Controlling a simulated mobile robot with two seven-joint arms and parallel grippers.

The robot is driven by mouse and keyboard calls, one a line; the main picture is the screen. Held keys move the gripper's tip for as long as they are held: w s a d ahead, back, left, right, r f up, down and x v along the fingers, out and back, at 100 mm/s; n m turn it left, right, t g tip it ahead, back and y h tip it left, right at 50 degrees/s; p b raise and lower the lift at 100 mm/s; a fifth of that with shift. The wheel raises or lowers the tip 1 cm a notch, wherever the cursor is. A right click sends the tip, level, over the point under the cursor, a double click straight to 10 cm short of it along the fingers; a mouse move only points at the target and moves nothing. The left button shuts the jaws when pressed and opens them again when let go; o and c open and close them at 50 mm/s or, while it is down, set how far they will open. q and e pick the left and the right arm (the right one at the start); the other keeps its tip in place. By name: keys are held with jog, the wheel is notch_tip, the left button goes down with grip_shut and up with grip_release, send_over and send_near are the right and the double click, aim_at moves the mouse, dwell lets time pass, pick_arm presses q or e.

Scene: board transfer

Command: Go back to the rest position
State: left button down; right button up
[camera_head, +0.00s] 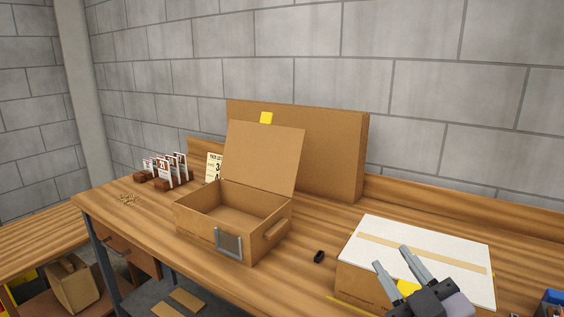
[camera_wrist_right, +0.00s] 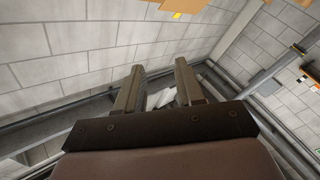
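My right gripper (camera_head: 399,266) shows at the bottom right of the head view, in front of the white-topped box. Its two grey fingers are apart with nothing between them. In the right wrist view the same gripper (camera_wrist_right: 158,82) has its fingers spread and empty, facing grey block wall. My left gripper is in neither view.
A wooden workbench (camera_head: 145,222) carries an open cardboard box (camera_head: 205,219), a large brown board (camera_head: 335,150) behind it, and a white-topped box (camera_head: 375,232). A small black object (camera_head: 319,257) lies between the boxes. Card holders (camera_head: 165,178) stand at the left.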

jog(key=s+d+f+m+g+h, duration=0.2)
jog(key=f, duration=0.4)
jog(key=s+d+f+m+g+h, duration=0.1)
jog(key=s+d+f+m+g, duration=0.15)
jog(key=f, duration=0.25)
jog(key=s+d+f+m+g, duration=0.2)
jog(key=s+f+g, duration=0.9)
jog(key=s+f, duration=0.65)
jog(key=w+a+f+t+b, duration=0.1)
jog(key=w+f+t+b, duration=0.1)
jog(key=f, duration=0.3)
jog(key=w+a+f+t+y+b, duration=0.1)
jog(key=w+a+f+t, duration=0.1)
jog(key=w+f+t, duration=0.2)
notch_tip(320, 180, down, 2)
jog(key=shift+f+t+b, duration=0.1)
jog(key=shift+t+b, duration=0.25)
jog(key=shift+t, duration=0.1)
